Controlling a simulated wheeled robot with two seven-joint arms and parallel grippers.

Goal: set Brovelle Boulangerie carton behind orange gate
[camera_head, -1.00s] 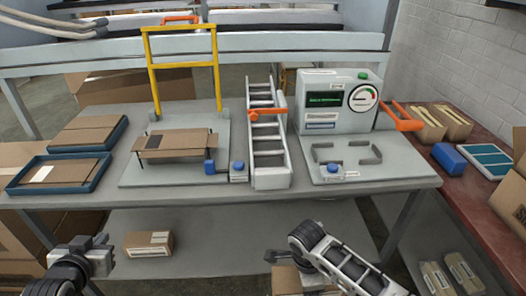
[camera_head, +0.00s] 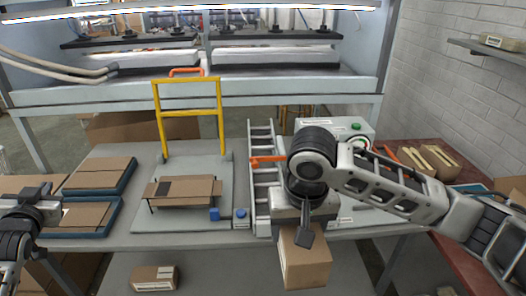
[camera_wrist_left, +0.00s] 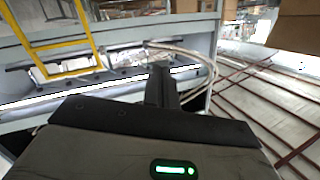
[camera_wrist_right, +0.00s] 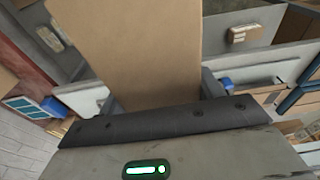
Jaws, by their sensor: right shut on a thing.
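A plain brown carton (camera_head: 305,262) hangs in my right gripper (camera_head: 305,232) at the front edge of the table, just right of the roller ramp's near end. It fills the upper middle of the right wrist view (camera_wrist_right: 135,45), with a finger on each side. No brand name is readable on it. The orange gate (camera_head: 266,159) is a bar across the silver roller ramp (camera_head: 262,190); my right arm hides part of the ramp's right side. My left gripper (camera_head: 45,192) is shut and empty at the left, near the blue trays.
A yellow frame (camera_head: 188,82) stands over a grey plate with a flat carton blank (camera_head: 190,188). Blue trays (camera_head: 85,218) hold flat boxes. A grey machine (camera_head: 355,135) is partly hidden behind my right arm. Another carton (camera_head: 153,278) lies on the lower shelf.

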